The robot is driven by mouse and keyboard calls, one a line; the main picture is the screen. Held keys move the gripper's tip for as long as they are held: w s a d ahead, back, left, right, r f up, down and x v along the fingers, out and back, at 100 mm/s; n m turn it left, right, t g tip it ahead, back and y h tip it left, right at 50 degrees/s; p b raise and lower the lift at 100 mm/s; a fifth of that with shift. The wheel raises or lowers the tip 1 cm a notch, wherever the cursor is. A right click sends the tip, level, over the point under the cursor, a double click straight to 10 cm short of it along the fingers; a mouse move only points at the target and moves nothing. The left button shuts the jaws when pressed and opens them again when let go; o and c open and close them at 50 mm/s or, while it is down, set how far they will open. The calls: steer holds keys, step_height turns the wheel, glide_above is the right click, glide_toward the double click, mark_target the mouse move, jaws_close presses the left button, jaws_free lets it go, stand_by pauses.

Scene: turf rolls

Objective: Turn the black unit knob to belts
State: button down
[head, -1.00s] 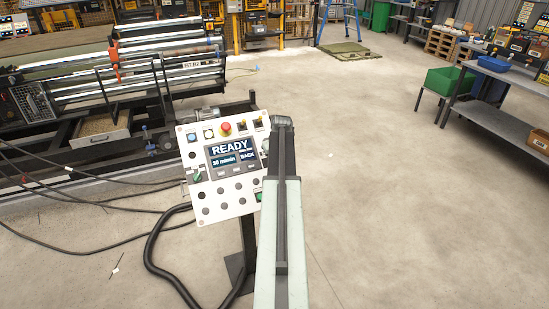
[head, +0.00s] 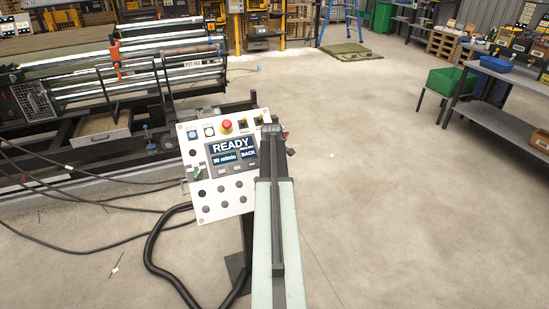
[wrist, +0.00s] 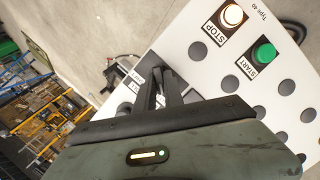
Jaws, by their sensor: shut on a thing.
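The white control panel (head: 238,200) stands on a dark post, its screen (head: 231,152) reading READY, "20 m/min" and BACK. A dark label plate (wrist: 136,78) with small white words, too small to read surely, shows beside the fingertips.
In the wrist view a lit white STOP button (wrist: 232,15) and a green START button (wrist: 264,53) sit to the right of the fingers. A red mushroom button (head: 226,126) is on the panel's top.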

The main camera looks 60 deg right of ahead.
steer(key=shift+s+f+n, duration=0.1)
steer(key=shift+s+n, duration=0.05)
steer(key=shift+n, duration=0.45)
steer(key=c, duration=1.4)
jaws_free()
steer(key=shift+c, duration=0.2)
steer(key=p+v, duration=0.6)
steer(key=v, duration=0.1)
steer(key=shift+a+r, duration=0.25)
